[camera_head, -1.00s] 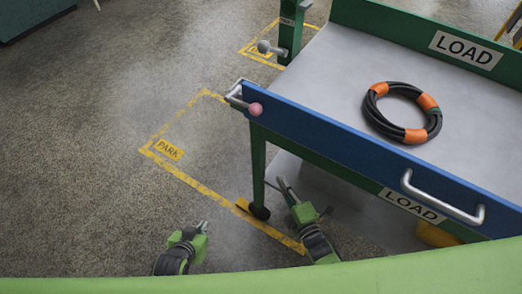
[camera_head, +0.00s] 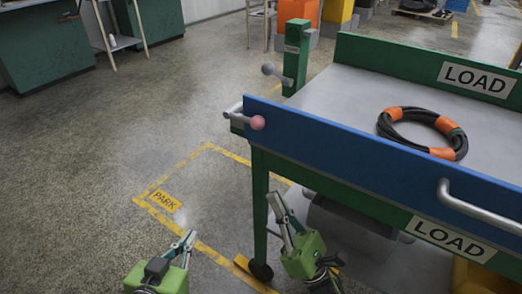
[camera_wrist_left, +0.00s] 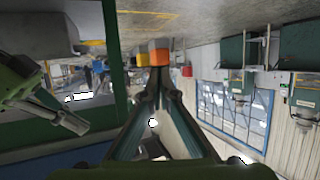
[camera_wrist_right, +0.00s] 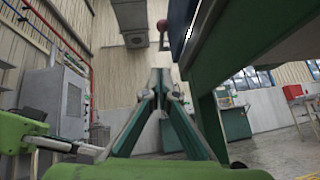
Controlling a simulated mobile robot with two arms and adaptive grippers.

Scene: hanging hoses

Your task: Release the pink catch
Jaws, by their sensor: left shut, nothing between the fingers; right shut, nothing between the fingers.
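The pink catch knob (camera_head: 257,122) sits on a grey metal bar (camera_head: 236,112) at the left end of the cart's blue panel (camera_head: 330,152). A dark pink ball, which looks like the same knob, shows in the right wrist view (camera_wrist_right: 162,25). My right gripper (camera_head: 275,202) is shut and empty, below the knob and in front of the cart's green leg. My left gripper (camera_head: 187,238) is shut and empty, lower and further left, over the floor. Both are apart from the knob. The left wrist view shows the left fingers (camera_wrist_left: 157,75) together.
A black hose coil with orange bands (camera_head: 424,132) lies on the grey cart top (camera_head: 355,88). A green post (camera_head: 297,60) with a grey ball handle (camera_head: 268,69) stands behind the knob. The floor around the yellow PARK marking (camera_head: 165,201) is clear.

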